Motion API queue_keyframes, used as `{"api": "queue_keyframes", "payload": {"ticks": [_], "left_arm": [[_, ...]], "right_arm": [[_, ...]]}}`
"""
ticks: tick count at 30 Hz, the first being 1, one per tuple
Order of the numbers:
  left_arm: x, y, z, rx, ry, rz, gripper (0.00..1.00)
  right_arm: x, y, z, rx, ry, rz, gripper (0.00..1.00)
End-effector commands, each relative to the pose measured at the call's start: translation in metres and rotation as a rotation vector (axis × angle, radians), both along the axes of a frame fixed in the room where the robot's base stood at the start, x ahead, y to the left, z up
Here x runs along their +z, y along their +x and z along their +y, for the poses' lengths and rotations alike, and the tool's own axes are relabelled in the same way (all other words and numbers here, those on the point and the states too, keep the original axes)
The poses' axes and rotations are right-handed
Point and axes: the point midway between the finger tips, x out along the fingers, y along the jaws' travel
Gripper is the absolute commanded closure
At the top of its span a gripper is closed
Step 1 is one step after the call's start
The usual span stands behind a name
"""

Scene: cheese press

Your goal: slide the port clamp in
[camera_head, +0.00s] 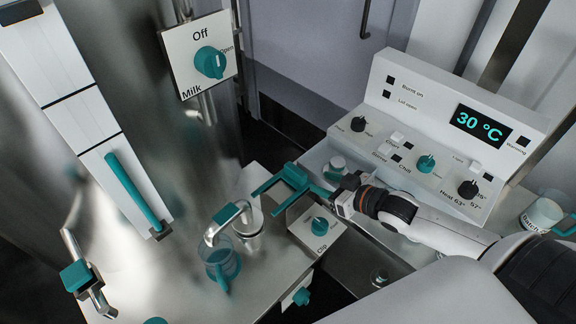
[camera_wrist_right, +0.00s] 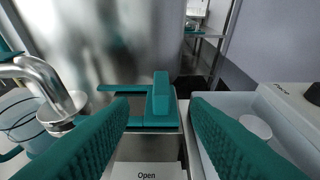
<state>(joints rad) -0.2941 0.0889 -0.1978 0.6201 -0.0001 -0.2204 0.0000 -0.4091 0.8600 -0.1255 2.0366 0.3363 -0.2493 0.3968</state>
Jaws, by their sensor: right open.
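The port clamp is a teal, flat, fork-like piece with an upright grip block; it shows in the head view (camera_head: 292,177) at the middle and in the wrist view (camera_wrist_right: 161,96) straight ahead. In the wrist view its flat arm points left, toward the metal spout. My right gripper (camera_head: 314,190) is close behind the clamp. In the wrist view its two ribbed teal fingers (camera_wrist_right: 162,110) are spread, with the grip block lying in the gap ahead of them. Contact is not visible. The gripper's own body hides part of the clamp's surroundings. My left gripper is not in view.
A bent metal spout (camera_head: 232,211) and a clear teal cup (camera_head: 222,267) stand left of the clamp. A plate with a teal knob (camera_head: 320,225) lies just below the gripper. The control panel (camera_head: 455,130) with its display rises behind right. A mug (camera_head: 543,213) stands far right.

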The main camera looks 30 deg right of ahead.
Motion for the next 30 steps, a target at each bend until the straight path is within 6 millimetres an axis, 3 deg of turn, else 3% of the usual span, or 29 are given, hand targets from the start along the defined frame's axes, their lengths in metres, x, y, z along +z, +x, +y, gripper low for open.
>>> {"api": "queue_keyframes", "payload": {"ticks": [18,30], "left_arm": [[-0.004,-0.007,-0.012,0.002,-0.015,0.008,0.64],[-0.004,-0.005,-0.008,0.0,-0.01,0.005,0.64]], "right_arm": [[-0.038,0.088,0.03,-0.001,0.001,-0.003,0.56],[-0.045,0.102,0.036,-0.001,0.0,-0.001,0.56]]}}
